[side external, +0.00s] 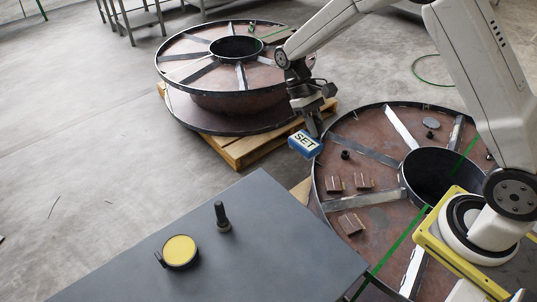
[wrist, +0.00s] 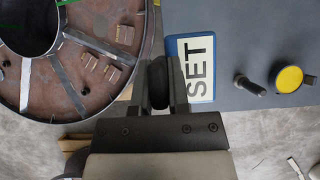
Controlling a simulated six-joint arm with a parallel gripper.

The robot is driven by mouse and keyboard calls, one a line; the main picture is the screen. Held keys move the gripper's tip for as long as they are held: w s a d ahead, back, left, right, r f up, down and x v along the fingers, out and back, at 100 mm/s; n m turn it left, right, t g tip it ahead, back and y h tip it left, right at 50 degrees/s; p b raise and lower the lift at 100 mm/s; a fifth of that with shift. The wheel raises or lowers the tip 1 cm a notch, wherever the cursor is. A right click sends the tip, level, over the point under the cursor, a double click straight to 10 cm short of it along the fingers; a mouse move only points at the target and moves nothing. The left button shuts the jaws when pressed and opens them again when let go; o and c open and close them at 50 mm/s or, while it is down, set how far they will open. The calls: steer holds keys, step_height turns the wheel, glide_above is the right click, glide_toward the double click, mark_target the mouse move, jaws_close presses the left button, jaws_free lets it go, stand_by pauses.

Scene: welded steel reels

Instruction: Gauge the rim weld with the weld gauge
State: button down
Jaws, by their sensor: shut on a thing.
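My gripper (side external: 314,126) points down, shut on a dark rounded grip (wrist: 160,82) between its fingers. A blue block with a white SET label (side external: 305,144) is at the fingertips and seems joined to that grip; I take it as the weld gauge. The label also shows in the wrist view (wrist: 190,68), right of the fingers. In the side view the block overlaps the left outer rim (side external: 317,184) of the near reel (side external: 376,190). Its height and any contact with the rim cannot be told. No weld bead is clear at this size.
A grey table (side external: 250,265) carries a yellow-faced disc (side external: 180,251) and an upright dark bolt-like piece (side external: 222,218). Small brown blocks (side external: 350,223) lie inside the near reel. A second reel (side external: 185,56) rests on a wooden pallet (side external: 245,150).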

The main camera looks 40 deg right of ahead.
steer(key=w+d+f+n+t+h, duration=0.2)
steer(key=w+d+f+n, duration=0.4)
steer(key=d, duration=0.3)
steer(key=w+d+f+n+t+h, duration=0.25)
steer(key=d+f+n, duration=0.25)
steer(key=d+f, duration=0.35)
steer(key=w+d+f+n+t+h, duration=0.2)
steer(key=w+d+f+n, duration=0.4)
steer(key=d, duration=0.3)
steer(key=s+f+n+t+y, duration=0.1)
steer(key=s+f+n+t, duration=0.1)
steer(key=f+n, duration=0.3)
steer(key=s+f+n+t+y, duration=0.1)
steer(key=f+n, duration=0.4)
steer(key=f, duration=0.6)
steer(key=shift+s+f+n+t, duration=0.4)
steer(key=shift+s+t, duration=0.3)
steer(key=shift+t, duration=0.55)
steer(key=shift+f, duration=2.75)
